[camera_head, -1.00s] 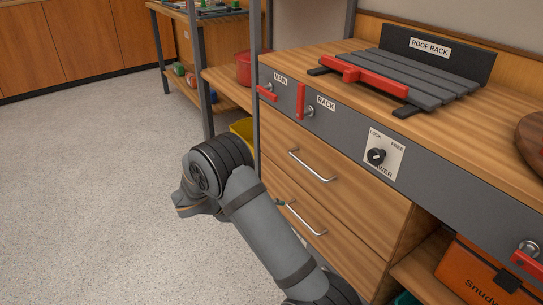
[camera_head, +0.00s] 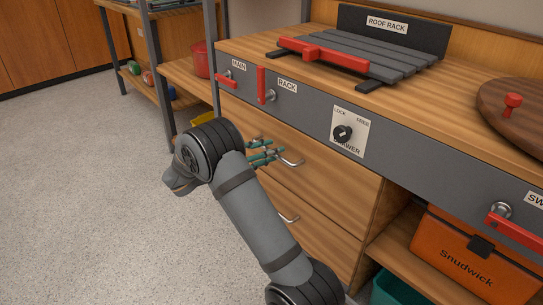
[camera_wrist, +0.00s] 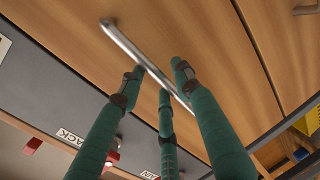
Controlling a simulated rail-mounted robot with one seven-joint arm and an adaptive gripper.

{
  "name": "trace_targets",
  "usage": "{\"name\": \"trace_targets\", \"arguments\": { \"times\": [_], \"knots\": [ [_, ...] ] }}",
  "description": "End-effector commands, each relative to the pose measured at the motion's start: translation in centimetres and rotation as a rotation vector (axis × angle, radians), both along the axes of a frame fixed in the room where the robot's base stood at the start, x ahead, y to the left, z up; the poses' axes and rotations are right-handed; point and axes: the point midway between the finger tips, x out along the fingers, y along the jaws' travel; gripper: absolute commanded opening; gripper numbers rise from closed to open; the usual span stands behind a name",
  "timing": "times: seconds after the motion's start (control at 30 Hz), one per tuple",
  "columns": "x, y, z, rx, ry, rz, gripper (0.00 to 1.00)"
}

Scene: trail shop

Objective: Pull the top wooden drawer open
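The top wooden drawer (camera_head: 329,172) looks shut, its front under the grey panel. Its silver bar handle (camera_head: 292,161) shows partly beside my gripper. My gripper (camera_head: 268,153) has green fingers and is at the handle's left part in the head view. In the wrist view, the handle (camera_wrist: 127,45) runs diagonally past the fingertips of my gripper (camera_wrist: 160,76). Two fingertips are on one side of the bar and one on the other. The fingers are apart, and I see no clear grip. Contact with the bar cannot be told.
A LOCK/FREE knob (camera_head: 342,133) sits on the panel above the drawer, with red levers (camera_head: 262,85) to its left. A lower drawer handle (camera_head: 288,217) is partly hidden by my arm. An orange case (camera_head: 470,262) stands on the right shelf. The floor at left is clear.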

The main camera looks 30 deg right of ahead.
Motion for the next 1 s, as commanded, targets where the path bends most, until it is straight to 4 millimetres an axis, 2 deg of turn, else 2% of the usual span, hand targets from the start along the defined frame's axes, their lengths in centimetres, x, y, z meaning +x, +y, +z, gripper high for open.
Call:
{"name": "trace_targets", "arguments": {
  "times": [0.13,0.4,1.0],
  "knots": [
    [0.25,-0.81,-0.22,0.001,0.001,0.001,0.33],
    [0.28,-0.92,-0.16,0.001,0.001,0.001,0.33],
    [0.27,-0.87,-0.21,0.001,0.002,0.002,0.00]
  ]
}}
